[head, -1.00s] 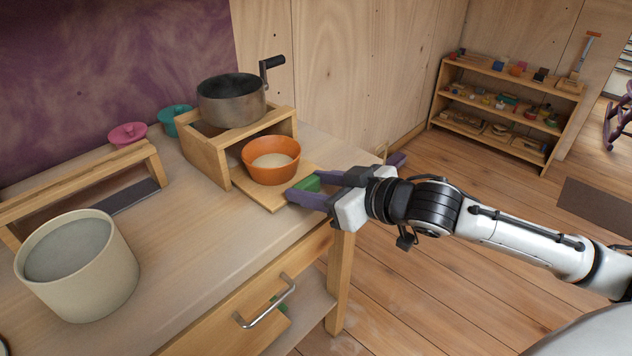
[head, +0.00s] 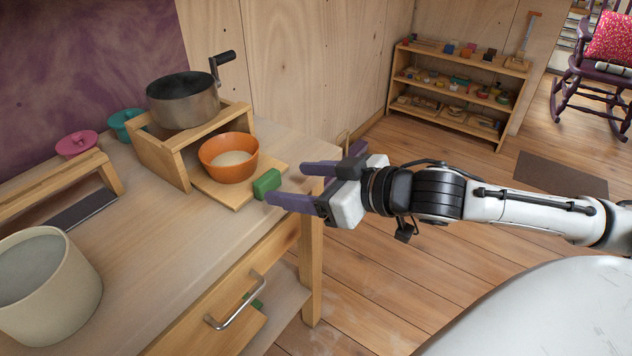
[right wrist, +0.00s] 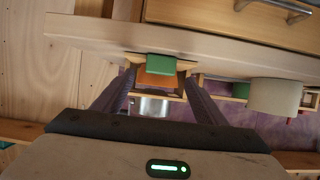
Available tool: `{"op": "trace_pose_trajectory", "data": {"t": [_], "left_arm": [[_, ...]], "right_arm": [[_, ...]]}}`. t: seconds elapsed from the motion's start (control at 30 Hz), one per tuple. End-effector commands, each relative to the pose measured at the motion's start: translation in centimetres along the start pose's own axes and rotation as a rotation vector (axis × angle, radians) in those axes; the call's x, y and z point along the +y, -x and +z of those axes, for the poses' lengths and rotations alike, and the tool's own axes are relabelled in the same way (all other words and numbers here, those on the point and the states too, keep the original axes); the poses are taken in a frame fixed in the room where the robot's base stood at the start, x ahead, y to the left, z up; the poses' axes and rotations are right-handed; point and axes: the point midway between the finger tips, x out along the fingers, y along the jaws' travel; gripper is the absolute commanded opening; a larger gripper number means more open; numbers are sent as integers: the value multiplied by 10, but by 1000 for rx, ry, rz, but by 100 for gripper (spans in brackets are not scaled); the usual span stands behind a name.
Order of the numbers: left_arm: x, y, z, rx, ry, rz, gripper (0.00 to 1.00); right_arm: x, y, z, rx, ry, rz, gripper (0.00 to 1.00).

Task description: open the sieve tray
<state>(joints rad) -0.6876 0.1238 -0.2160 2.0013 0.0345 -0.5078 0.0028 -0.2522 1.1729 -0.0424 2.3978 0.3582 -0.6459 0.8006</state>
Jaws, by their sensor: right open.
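The sieve tray (head: 238,203) is a flat wooden board slid out from under the wooden stand (head: 167,158) of the metal sieve with a crank (head: 183,101). An orange bowl (head: 222,170) of pale contents sits on it. Its green handle (head: 267,184) faces my right gripper (head: 290,185). The gripper's purple fingers are open and apart, just to the right of the handle, holding nothing. In the right wrist view the green handle (right wrist: 161,64) shows ahead, between the lines of the fingers. My left gripper is not in view.
A cream pot (head: 50,300) stands at the front left of the table (head: 165,240). A drawer with a metal handle (head: 237,301) is below. Floor at the right is open.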

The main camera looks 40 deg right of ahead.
Motion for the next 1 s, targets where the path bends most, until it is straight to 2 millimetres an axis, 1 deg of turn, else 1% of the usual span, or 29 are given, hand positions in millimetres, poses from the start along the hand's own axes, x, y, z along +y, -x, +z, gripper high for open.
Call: {"op": "trace_pose_trajectory", "data": {"t": [0.03,0.3,0.5,0.7,1.0], "left_arm": [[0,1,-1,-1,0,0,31],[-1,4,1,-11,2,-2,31],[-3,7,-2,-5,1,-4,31],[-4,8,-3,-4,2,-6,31],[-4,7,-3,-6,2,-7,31]], "right_arm": [[0,5,1,-4,0,-1,66],[-2,27,0,-3,-2,-4,66],[-2,38,-1,-1,-1,-4,66],[-1,43,-1,0,2,-2,66],[-1,43,-1,1,3,-2,66]]}}
